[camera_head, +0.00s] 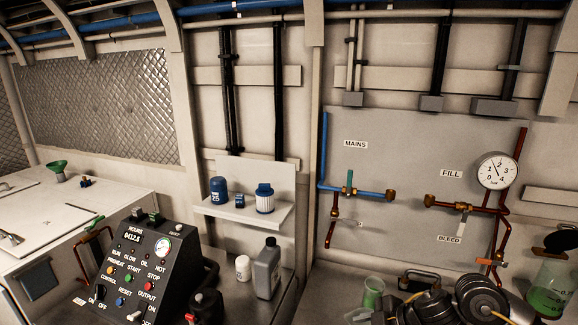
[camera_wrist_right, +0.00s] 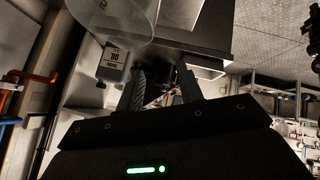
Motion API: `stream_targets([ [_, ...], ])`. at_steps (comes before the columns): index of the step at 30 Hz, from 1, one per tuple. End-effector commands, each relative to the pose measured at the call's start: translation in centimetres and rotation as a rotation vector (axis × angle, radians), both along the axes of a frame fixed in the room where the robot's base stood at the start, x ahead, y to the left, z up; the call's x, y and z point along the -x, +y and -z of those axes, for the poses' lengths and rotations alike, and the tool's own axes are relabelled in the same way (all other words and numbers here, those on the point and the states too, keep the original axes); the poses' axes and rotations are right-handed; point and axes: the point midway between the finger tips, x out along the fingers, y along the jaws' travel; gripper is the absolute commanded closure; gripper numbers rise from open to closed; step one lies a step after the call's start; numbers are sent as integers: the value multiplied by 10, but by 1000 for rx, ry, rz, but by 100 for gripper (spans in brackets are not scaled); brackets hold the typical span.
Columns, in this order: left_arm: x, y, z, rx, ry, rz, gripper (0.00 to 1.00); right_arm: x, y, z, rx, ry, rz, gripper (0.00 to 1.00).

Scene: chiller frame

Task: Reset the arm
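My right gripper (camera_wrist_right: 162,92) shows in the right wrist view. Its two dark fingers stand apart, with background visible between them and nothing seen held. The dark gripper body with a green light fills the bottom of that view. A clear container (camera_wrist_right: 115,18) shows above the fingers and a grey labelled bottle (camera_wrist_right: 115,62) to their left; I cannot tell their distance from the fingers. In the head view, dark ribbed round parts show at the lower right; I cannot tell whether they are my arm. No left gripper shows.
The control panel (camera_head: 138,262) stands at the lower left. A shelf (camera_head: 243,212) holds blue and white containers. A grey bottle (camera_head: 268,268) and a small white bottle (camera_head: 243,267) stand below. Valves, pipes and a gauge (camera_head: 497,170) line the wall. A green-liquid jug (camera_head: 550,290) stands far right.

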Motion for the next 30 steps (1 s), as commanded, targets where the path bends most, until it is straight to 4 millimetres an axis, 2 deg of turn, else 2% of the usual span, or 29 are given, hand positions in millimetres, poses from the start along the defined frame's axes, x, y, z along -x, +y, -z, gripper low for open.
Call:
stream_targets([
  [1, 2, 0, 0, -1, 3, 0, 100, 11, 26, 10, -52, -30, 8, 63],
  [3, 2, 0, 0, -1, 3, 0, 100, 21, 54, 14, -121, -85, 58, 63],
  [6, 0, 0, 0, 0, 1, 0, 100, 35, 75, 18, -200, -129, 186, 63],
  [8, -1, 0, 0, 0, -1, 0, 100, 44, 77, 21, -233, -133, 289, 63],
  [11, -2, 0, 0, -1, -2, 0, 100, 65, 64, 33, -254, -95, 488, 63],
  [18, -2, 0, 0, -1, -2, 0, 100, 144, -3, 82, -168, 138, 930, 63],
  [24, -3, 0, 0, 0, -3, 0, 100, 211, -41, 111, -73, 330, 1134, 63],
  [30, -3, 0, 0, 1, -3, 0, 100, 272, -65, 126, 5, 493, 1267, 63],
])
